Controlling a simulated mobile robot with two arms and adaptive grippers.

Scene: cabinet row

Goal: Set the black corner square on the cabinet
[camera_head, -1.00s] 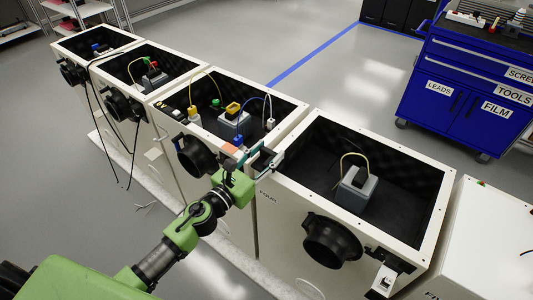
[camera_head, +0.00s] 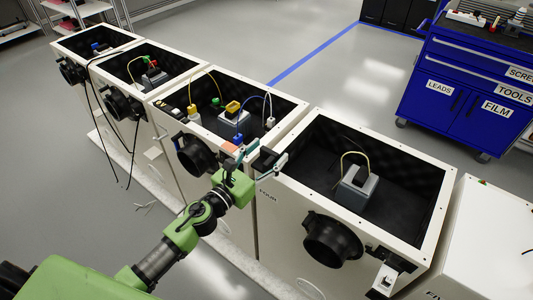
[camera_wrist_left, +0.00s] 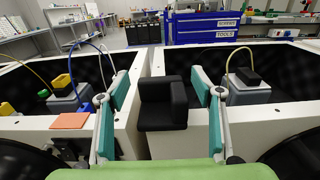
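The black corner square (camera_head: 265,159) sits on the near left corner of the rim of the cabinet marked FOUR (camera_head: 345,208), close to the gap with the neighbouring cabinet. In the left wrist view the black corner square (camera_wrist_left: 163,108) stands between the two fingers, with space visible on both sides. My left gripper (camera_head: 262,161) is open around it; its teal-padded fingers also show in the left wrist view (camera_wrist_left: 160,92). The underside of the square is hidden. My right gripper is not in view.
Cabinet FOUR holds a grey box (camera_head: 357,188) with a yellow cable. The cabinet to its left (camera_head: 283,125) holds another grey box, yellow and white plugs and cables. A blue tool chest (camera_head: 470,85) stands behind.

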